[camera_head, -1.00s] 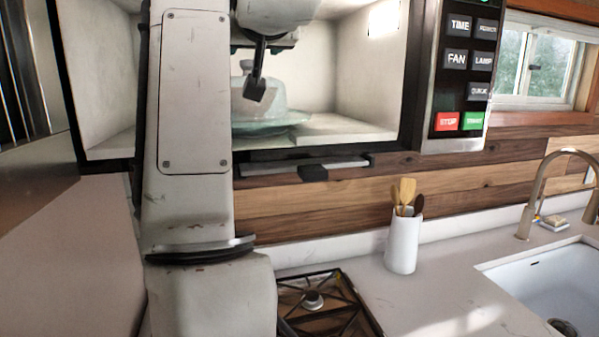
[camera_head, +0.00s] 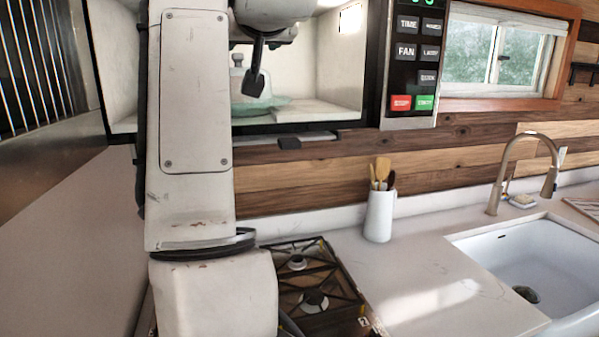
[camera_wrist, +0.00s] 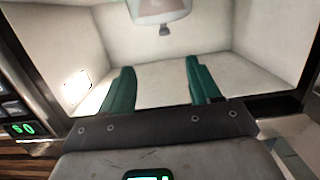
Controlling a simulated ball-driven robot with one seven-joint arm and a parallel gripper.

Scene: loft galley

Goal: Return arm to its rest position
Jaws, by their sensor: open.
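My arm fills the left middle of the head view. Inside the microwave, a pale domed item with a knob (camera_head: 237,72) stands on a glass plate (camera_head: 270,108), partly hidden behind my arm. A pale rounded item (camera_wrist: 158,10) shows at the top edge of the wrist view, beyond the fingertips.
A gas stove (camera_head: 315,300) lies below. A white utensil crock (camera_head: 379,217) stands on the counter (camera_head: 420,270), left of the sink (camera_head: 520,265) and tall faucet (camera_head: 498,185). The microwave's control panel (camera_head: 413,60) borders its opening on the right. Counter between crock and sink is clear.

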